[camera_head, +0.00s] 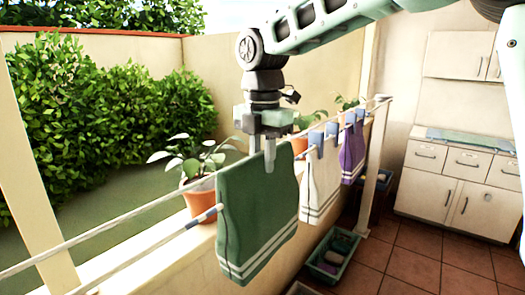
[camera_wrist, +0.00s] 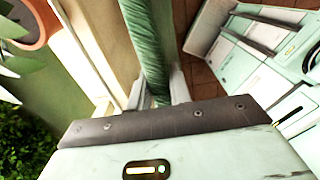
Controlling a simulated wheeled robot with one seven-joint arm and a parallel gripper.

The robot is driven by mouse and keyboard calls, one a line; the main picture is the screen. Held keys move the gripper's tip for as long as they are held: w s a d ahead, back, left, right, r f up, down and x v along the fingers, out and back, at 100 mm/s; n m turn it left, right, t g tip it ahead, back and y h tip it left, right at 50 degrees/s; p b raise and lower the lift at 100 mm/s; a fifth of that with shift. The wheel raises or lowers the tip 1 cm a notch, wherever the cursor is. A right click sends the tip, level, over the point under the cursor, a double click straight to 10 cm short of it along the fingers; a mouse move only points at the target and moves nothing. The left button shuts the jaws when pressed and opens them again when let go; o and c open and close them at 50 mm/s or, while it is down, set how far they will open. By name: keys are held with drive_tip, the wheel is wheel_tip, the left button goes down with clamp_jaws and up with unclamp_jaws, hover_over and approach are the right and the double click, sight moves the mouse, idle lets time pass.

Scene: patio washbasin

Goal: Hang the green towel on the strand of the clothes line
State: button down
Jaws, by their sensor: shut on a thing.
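The green towel (camera_head: 250,220), with pale stripes near its lower edge, hangs upright at the clothes line in the head view. My gripper (camera_head: 262,160) is above it, shut on its top edge, with one finger showing on the near face. The near strand (camera_head: 200,218) meets the towel's left edge below its top; the towel hides it there. I cannot tell whether the towel lies over this strand or in front of it. The farther strand (camera_head: 110,228) runs behind. In the wrist view, the towel (camera_wrist: 147,42) is a narrow green band between the fingers (camera_wrist: 158,92).
A white towel (camera_head: 320,185) and a purple towel (camera_head: 352,150) hang to the right with blue pegs. A potted plant (camera_head: 200,195) stands on the low wall behind. A green crate (camera_head: 333,255) is on the tiled floor, and white cabinets (camera_head: 455,180) stand at right.

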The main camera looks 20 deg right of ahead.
sight(263, 150)
drive_tip(key=shift+f+b, duration=1.35)
drive_tip(key=shift+f, duration=1.5)
drive_tip(key=c, duration=1.2)
unclamp_jaws()
wheel_tip(263, 150, up, 9)
drive_tip(key=p, duration=0.9)
drive_tip(key=shift+r, duration=0.1)
